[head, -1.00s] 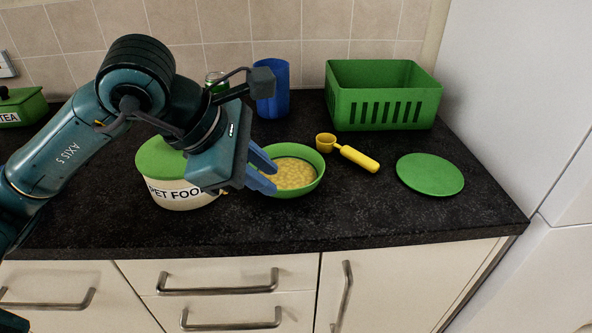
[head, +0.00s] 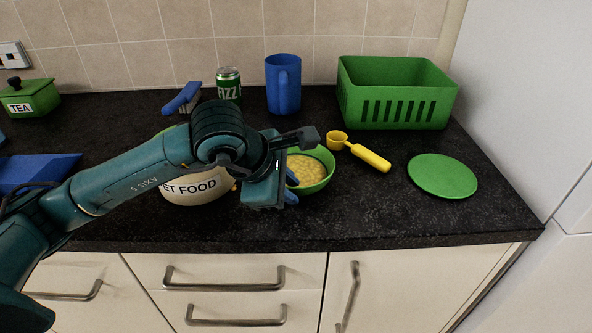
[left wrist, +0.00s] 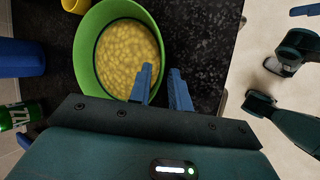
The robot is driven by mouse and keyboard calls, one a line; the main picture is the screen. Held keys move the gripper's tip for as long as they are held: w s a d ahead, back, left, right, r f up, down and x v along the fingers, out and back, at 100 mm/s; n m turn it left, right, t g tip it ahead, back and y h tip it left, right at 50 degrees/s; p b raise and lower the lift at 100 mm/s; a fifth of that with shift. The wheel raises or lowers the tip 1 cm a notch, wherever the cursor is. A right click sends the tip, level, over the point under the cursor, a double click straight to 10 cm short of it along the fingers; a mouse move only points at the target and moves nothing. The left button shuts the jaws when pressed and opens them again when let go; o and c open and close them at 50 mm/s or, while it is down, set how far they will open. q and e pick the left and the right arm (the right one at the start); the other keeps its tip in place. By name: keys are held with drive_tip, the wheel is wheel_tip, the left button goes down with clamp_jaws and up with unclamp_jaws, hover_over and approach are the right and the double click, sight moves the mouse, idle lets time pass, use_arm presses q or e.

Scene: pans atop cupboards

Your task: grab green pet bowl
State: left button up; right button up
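The green pet bowl (head: 322,182) stands on the dark counter, full of yellow-brown food, partly hidden by my left gripper in the head view. It also shows in the left wrist view (left wrist: 84,62). My left gripper (head: 291,188) is at the bowl's near left side. A blue piece, perhaps my right gripper, shows at the right edge there.
A pet food tin (head: 195,190) stands close left of the bowl, partly behind my arm. A yellow scoop (head: 365,154), green lid (head: 442,175), green basket (head: 395,95), blue jug (head: 283,88) and green can (head: 229,85) stand around. The counter's front edge is near.

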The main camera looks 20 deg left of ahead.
use_arm(q)
drive_tip(key=shift+x, duration=0.8)
drive_tip(key=shift+c, duration=0.3)
clamp_jaws()
drive_tip(key=shift+r, duration=0.1)
